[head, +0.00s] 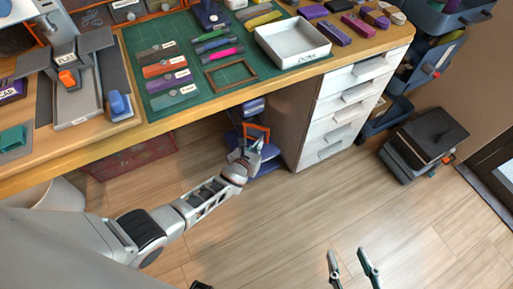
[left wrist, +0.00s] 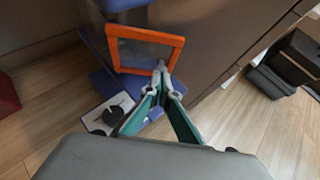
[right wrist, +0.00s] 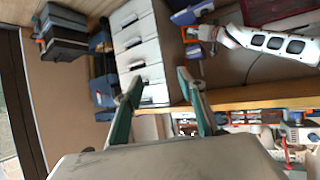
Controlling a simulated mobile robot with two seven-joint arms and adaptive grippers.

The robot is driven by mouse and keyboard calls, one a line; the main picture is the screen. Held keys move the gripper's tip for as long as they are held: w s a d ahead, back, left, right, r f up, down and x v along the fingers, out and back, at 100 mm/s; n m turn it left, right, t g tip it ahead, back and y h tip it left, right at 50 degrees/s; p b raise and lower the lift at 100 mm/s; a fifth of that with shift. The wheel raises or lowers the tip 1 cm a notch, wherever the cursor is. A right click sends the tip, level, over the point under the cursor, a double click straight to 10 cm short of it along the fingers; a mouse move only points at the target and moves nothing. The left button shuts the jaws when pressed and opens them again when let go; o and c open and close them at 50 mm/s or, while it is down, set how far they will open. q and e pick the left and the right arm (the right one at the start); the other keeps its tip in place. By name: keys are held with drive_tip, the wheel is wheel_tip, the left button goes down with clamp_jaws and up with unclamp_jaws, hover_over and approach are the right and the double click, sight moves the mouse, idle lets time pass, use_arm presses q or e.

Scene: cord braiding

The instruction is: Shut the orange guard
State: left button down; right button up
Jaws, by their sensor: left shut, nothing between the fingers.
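The orange guard (head: 257,129) is a square orange frame on a blue machine (head: 268,152) under the desk. In the left wrist view the guard (left wrist: 112,48) has a see-through panel and stands tilted up, its lower right corner by my fingertips. My left gripper (head: 247,146) is shut and empty. In the left wrist view its tips (left wrist: 160,68) overlap the guard's lower edge; I cannot tell whether they touch. My right gripper (head: 347,254) is open and empty over the floor, far from the guard; its fingers also show in the right wrist view (right wrist: 159,78).
A white drawer unit (head: 338,115) stands right of the machine, below the desk (head: 340,62). A red mesh bin (head: 135,158) is under the desk at left. Blue bins and dark boxes (head: 428,137) stand farther right. The floor in front is clear.

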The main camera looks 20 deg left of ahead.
sight(267, 135)
use_arm(q)
drive_tip(key=shift+w+d, duration=0.25)
drive_tip(key=shift+w, duration=0.15)
drive_tip(key=shift+w+d+f+b, duration=0.1)
drive_tip(key=shift+w+d+b, duration=0.2)
drive_tip(key=shift+w, duration=0.2)
drive_tip(key=shift+w+d+f+b, duration=0.15)
drive_tip(key=shift+w+d+b, duration=0.1)
drive_tip(key=shift+w+b, duration=0.1)
drive_tip(key=shift+w+d+f+n+y, duration=0.15)
drive_tip(key=shift+w+n+y, duration=0.1)
drive_tip(key=shift+n+y, duration=0.35)
drive_tip(key=shift+w+r+b, duration=0.2)
drive_tip(key=shift+w+b, duration=0.45)
drive_tip(key=shift+w, duration=0.8)
drive_tip(key=shift+w+r+b, duration=0.1)
drive_tip(key=shift+w+b, duration=0.2)
drive_tip(key=shift+w, duration=0.3)
drive_tip(key=shift+w+r, duration=0.1)
drive_tip(key=shift+w, duration=0.2)
use_arm(e)
drive_tip(key=a+m, duration=0.1)
drive_tip(key=a+r+m, duration=0.1)
drive_tip(key=a, duration=0.1)
drive_tip(key=shift+w+a+t+y, duration=0.1)
drive_tip(key=shift+w+t+y, duration=0.05)
drive_tip(key=shift+t+y, duration=0.2)
